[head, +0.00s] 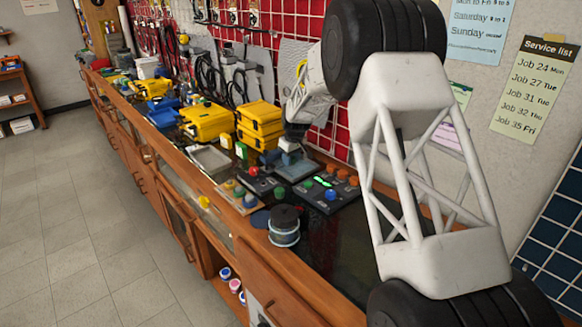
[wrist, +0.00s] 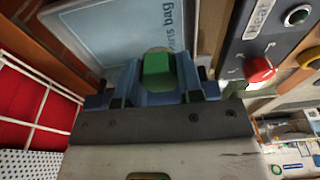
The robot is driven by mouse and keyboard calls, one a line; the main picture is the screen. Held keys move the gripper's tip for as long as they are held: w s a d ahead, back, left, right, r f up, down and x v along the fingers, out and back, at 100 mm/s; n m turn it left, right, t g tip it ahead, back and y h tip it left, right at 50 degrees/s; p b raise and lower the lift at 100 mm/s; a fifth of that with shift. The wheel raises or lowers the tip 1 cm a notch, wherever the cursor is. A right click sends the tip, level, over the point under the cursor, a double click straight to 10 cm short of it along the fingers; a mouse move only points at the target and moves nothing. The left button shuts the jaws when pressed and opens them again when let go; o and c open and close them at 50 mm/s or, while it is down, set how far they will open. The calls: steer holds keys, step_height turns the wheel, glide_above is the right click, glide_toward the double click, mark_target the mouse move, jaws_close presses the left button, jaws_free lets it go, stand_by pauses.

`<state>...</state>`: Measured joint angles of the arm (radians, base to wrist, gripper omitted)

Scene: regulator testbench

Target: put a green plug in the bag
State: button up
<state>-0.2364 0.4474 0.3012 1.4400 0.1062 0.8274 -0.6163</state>
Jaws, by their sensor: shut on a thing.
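My gripper (wrist: 157,78) is shut on a green plug (wrist: 157,71), held between its blue fingers in the wrist view. The bag (wrist: 105,32), a flat pale-blue packet with the word "bag" printed on it, lies just beyond the fingertips. The plug overlaps the bag's edge in this view; I cannot tell the height between them. In the head view my gripper (head: 288,147) is over the bench near the wall, at the bag (head: 296,169). The plug is hidden or too small to make out there.
A dark control panel (head: 326,193) with lit buttons and knobs lies right of the bag. A red knob (wrist: 260,69) is close to my gripper. A wooden board (head: 237,197) with coloured pieces and a spool (head: 284,228) stand in front. Yellow cases (head: 258,121) are stacked left.

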mark_target(291, 172)
steer(key=shift+f, duration=1.75)
steer(key=shift+f, duration=0.1)
steer(key=o, duration=0.6)
steer(key=r, duration=0.4)
steer(key=s+d+r, duration=0.1)
steer(key=r, duration=0.7)
steer(key=shift+s+d, duration=0.15)
steer(key=shift+r, duration=0.1)
